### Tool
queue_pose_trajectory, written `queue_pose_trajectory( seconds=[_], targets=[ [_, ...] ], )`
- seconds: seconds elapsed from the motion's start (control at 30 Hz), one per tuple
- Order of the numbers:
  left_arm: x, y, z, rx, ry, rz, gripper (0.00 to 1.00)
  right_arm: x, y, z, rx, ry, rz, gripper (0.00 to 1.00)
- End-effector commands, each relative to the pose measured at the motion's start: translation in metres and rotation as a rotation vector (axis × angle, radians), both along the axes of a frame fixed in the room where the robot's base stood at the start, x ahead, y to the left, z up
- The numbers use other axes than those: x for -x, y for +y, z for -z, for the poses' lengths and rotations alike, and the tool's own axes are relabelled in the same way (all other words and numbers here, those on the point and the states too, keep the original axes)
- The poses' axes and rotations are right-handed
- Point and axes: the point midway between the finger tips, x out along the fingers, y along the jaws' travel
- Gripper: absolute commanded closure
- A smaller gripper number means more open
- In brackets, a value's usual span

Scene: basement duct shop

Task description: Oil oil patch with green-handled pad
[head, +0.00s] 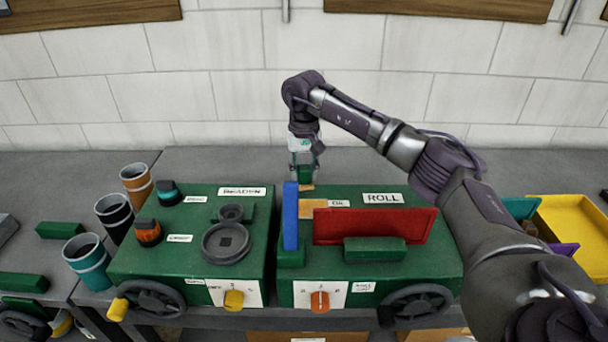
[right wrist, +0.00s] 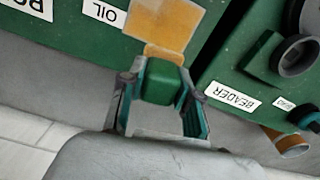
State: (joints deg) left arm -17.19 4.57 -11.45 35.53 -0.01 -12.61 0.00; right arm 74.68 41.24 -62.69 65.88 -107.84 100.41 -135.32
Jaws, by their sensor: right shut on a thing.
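My right gripper (head: 303,172) is shut on the green-handled pad (right wrist: 160,82), behind the ROLL machine's top. It also shows in the right wrist view (right wrist: 158,103), its fingers on both sides of the green handle. The pad's tan lower part (head: 307,187) points down at the machine's back edge. The oil patch (head: 318,208) is a tan-orange area beside the OIL label (head: 339,203); it shows fully tan in the right wrist view (right wrist: 165,22). The pad's tip is at the patch's near border there; I cannot tell whether they touch. My left gripper is out of view.
A blue upright plate (head: 291,215) stands left of the patch, and a red plate (head: 375,226) stands in front of it. The BEADER machine (head: 190,250) is to the left, with several cups beyond. A yellow tray (head: 575,235) is at the right.

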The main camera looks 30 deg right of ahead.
Motion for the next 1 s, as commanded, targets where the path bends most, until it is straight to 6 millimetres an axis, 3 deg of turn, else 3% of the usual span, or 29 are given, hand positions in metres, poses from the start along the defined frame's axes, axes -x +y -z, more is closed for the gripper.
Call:
queue_pose_trajectory(
  seconds=[0.2, 0.57, 1.0],
  targets=[
    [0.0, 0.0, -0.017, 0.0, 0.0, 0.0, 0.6, 0.0, 0.0, -0.023, -0.001, 0.0, 0.0, 0.95],
    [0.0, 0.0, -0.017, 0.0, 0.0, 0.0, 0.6, 0.0, 0.0, -0.024, -0.001, 0.0, 0.0, 0.95],
    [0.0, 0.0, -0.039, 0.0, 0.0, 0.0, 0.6, 0.0, 0.0, -0.054, 0.0, 0.001, 0.0, 0.95]
  ],
)
